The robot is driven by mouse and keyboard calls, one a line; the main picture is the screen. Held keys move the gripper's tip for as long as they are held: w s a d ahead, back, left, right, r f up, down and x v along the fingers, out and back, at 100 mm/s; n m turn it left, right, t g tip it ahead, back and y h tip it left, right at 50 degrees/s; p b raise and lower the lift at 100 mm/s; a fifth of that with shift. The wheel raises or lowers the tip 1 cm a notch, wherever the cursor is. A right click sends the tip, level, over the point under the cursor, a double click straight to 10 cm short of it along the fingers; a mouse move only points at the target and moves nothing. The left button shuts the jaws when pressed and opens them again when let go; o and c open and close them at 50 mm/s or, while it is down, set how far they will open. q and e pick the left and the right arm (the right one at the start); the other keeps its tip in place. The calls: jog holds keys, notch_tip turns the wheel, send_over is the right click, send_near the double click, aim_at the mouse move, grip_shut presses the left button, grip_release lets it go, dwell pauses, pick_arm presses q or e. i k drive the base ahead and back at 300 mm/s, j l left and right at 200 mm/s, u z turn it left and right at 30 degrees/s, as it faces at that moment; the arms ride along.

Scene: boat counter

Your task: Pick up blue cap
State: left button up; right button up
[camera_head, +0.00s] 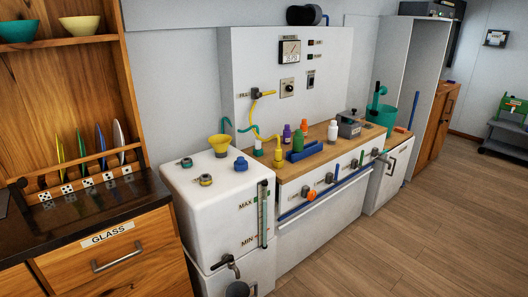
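A small blue piece that looks like the blue cap (241,164) sits on top of the white tank (212,207), near its right edge. It stands apart from the yellow funnel (219,146) to its left. Whether it is loose or seated on a filler opening cannot be told. Neither of my grippers is in view.
Two small fittings, one (185,162) at the tank's back left and one (205,180) in front, share its top. To the right, a wooden counter holds a blue tray (305,152), a green bottle (298,141) and other small bottles. The wooden floor (400,245) is clear.

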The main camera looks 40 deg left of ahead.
aim_at(240, 164)
jog(key=i+u, duration=0.15)
jog(key=i, duration=0.4)
jog(key=i+l+u, duration=0.15)
jog(key=i, duration=0.45)
jog(key=i+l+u, duration=0.2)
jog(key=i, duration=0.35)
